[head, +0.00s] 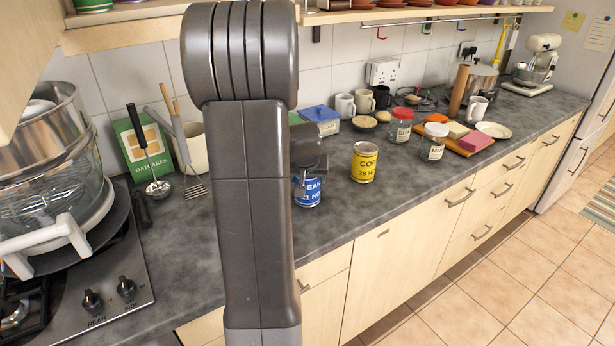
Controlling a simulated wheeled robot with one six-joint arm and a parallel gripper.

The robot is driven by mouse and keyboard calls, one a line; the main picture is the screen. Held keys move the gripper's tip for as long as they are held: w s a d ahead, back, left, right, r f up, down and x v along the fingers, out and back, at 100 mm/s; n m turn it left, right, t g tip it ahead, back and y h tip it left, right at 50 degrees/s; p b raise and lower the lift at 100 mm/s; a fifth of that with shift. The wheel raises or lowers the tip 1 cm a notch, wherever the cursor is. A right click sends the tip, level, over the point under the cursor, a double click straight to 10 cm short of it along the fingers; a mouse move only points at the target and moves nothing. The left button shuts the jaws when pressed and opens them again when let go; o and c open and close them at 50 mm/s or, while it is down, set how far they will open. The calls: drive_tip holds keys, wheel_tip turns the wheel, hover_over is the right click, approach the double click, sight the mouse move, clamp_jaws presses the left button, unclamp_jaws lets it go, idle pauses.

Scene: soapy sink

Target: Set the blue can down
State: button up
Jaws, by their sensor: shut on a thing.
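The blue can (310,194) is upright over the dark worktop (340,222), near its front edge. Its left side is partly hidden by my arm, and its top by my gripper. My gripper (306,176) is at the top of the blue can and shut on it; the fingertips are mostly hidden. I cannot tell whether the can's base touches the worktop. A yellow can (364,162) stands upright on the worktop just to the right, apart from the blue can.
Two lidded jars (433,141) and an orange board (462,143) stand further right. A blue box (321,120) and mugs are behind. A ladle (158,188), a spatula and a hob (110,290) with stacked pots are left. Bare worktop surrounds the yellow can.

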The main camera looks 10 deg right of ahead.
drive_tip(key=shift+f, duration=0.1)
drive_tip(key=o, duration=1.3)
drive_tip(key=shift+s+r, duration=0.1)
drive_tip(key=shift+r, duration=0.3)
drive_tip(key=v, duration=1.1)
drive_tip(key=shift+s+a+r+b, duration=0.15)
drive_tip(key=shift+r+b, duration=0.1)
drive_tip(key=shift+b, duration=0.05)
